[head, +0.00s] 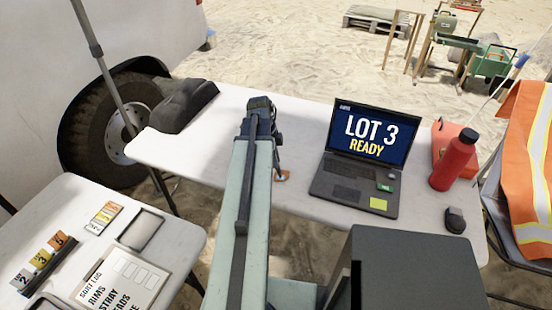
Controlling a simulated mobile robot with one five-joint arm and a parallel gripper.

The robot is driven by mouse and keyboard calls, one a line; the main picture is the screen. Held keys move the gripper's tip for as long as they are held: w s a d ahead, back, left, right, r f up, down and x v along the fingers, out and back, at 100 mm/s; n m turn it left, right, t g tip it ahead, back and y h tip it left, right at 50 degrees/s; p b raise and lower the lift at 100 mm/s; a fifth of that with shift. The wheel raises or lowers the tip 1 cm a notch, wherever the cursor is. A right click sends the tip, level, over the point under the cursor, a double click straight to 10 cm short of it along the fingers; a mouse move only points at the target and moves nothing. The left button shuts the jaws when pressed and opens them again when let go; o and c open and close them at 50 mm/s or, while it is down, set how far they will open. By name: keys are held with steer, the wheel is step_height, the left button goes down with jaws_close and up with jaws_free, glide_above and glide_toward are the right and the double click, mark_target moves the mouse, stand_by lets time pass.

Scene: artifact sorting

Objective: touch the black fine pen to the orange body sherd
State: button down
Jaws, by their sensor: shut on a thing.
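My arm reaches out over the white table, and my gripper (278,141) points down at its far end, partly hidden by the arm. It is shut on the black fine pen (279,160), which shows only as a thin dark shape below the jaws. The orange body sherd (284,176) is a small orange-brown piece lying on the table directly below the pen, partly hidden by my arm. The pen's lower end appears at or just above the sherd; I cannot tell whether they touch.
A laptop (362,150) reading "LOT 3 READY" stands right of the sherd, with a red bottle (455,160) and a black mouse (454,220) beyond. A dark bag (184,106) lies at left. A nearer table (185,240) holds numbered cards and a log sheet (122,280).

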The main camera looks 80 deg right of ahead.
stand_by(0.4)
step_height(320, 180, up, 8)
steer(key=p, duration=0.8)
stand_by(0.3)
